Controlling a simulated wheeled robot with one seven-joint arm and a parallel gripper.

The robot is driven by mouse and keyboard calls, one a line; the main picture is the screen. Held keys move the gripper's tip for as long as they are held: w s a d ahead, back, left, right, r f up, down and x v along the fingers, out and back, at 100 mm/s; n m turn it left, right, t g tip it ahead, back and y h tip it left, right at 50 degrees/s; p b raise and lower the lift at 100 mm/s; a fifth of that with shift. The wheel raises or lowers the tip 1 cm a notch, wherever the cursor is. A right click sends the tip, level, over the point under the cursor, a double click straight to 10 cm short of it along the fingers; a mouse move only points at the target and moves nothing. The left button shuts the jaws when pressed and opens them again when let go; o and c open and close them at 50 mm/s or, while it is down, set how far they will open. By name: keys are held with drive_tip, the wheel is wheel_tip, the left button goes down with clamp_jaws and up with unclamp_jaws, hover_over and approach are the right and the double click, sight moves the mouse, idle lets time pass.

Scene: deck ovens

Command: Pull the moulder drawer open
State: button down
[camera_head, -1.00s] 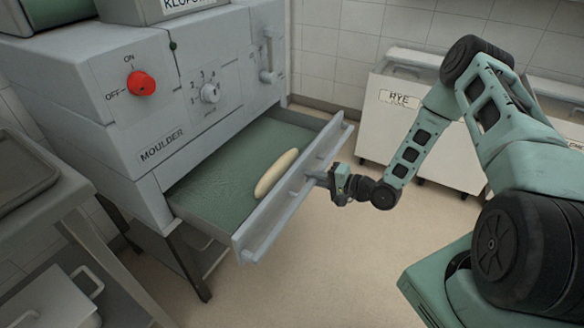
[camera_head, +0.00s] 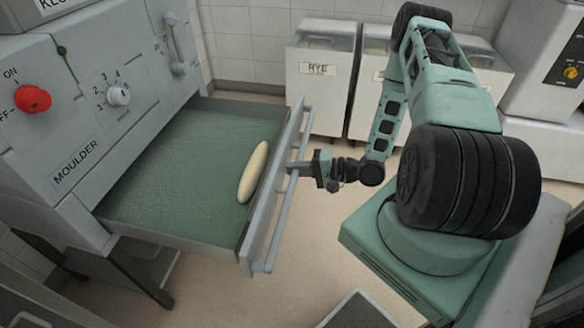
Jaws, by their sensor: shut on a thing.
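The moulder (camera_head: 82,110) is a grey machine at the left with a red on/off knob. Its drawer (camera_head: 130,230) stands well out from the body, with a green lining showing. A pale dough piece (camera_head: 253,172) lies in it along the front panel. The drawer's long bar handle (camera_head: 278,222) runs along the outside of the front. My gripper (camera_head: 298,168) is shut on the handle around its middle, reaching in from the right. The fingertips are small, and their exact contact is hard to see.
White bins (camera_head: 318,75), one labelled RYE, stand along the tiled back wall. A machine with a yellow dial (camera_head: 570,72) is at the right. Open floor (camera_head: 230,295) lies below the drawer. A dark flat tray-like thing (camera_head: 357,310) shows at the bottom edge.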

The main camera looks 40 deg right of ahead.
drive_tip(key=c, duration=1.8)
unclamp_jaws()
drive_tip(key=v, duration=1.7)
drive_tip(key=shift+s+d, duration=0.15)
drive_tip(key=shift+s, duration=0.05)
drive_tip(key=shift+w, duration=0.1)
